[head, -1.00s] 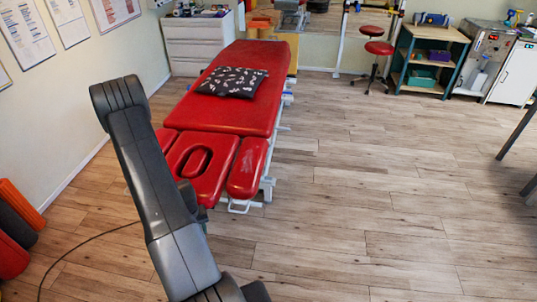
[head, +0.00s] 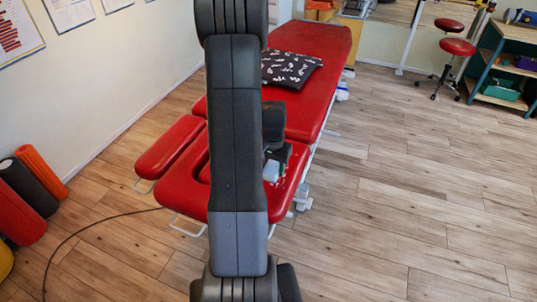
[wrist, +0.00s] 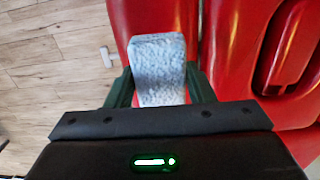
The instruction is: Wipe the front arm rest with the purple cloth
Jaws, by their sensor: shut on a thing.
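My gripper (head: 275,152) is shut on a folded, pale blue-grey textured cloth (wrist: 158,68); it does not look purple. The cloth also shows as a small pale patch in the head view (head: 271,170). It is over the red right arm rest (head: 291,180), which lies beneath it in the wrist view (wrist: 125,25). I cannot tell whether cloth and pad touch. The red left arm rest (head: 170,146) is clear. The head section with its face hole (wrist: 292,50) lies between the arm rests, partly hidden by my arm in the head view.
A patterned dark pillow (head: 290,68) lies on the red treatment table (head: 315,42). Foam rollers (head: 28,187) stand at the left wall, and a cable (head: 90,228) runs over the floor. A red stool (head: 457,47) and shelf (head: 505,60) are at far right. Floor at right is free.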

